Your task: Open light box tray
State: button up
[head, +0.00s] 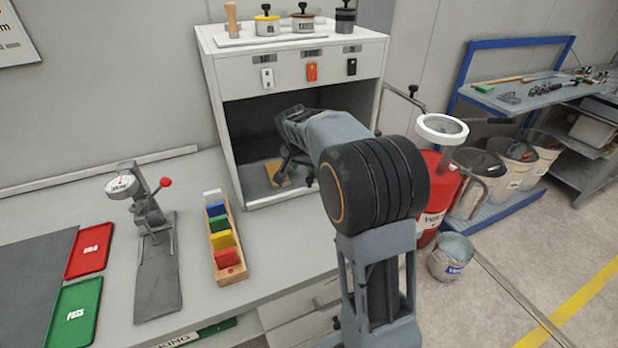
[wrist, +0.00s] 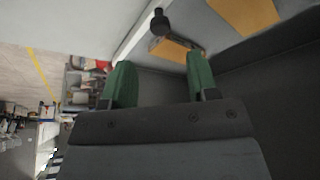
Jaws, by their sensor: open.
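The light box (head: 232,110) is a white cabinet with a dark, open-fronted chamber, standing on the grey bench. My arm reaches into this opening. A tan panel (head: 278,174) lies low inside, partly covered by my arm; I cannot tell whether it belongs to the tray. In the wrist view, my gripper (wrist: 160,78) shows two green fingertips set wide apart, with nothing between them. Beyond them are a black knob (wrist: 158,20) on a thin rod and tan panels (wrist: 242,12) on a grey surface. The knob appears apart from the fingers. My arm hides much of the chamber.
Three switches sit above the opening, including an orange one (head: 312,72). A wooden rack of coloured cards (head: 232,273) and a gauge stand (head: 150,215) are on the bench at left. A red canister (head: 432,195) stands right of the cabinet.

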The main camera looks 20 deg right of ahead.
aim_at(309, 179)
jog(key=x, duration=0.8)
jog(key=shift+p, duration=0.3)
jog(key=shift+s, duration=0.1)
grip_shut()
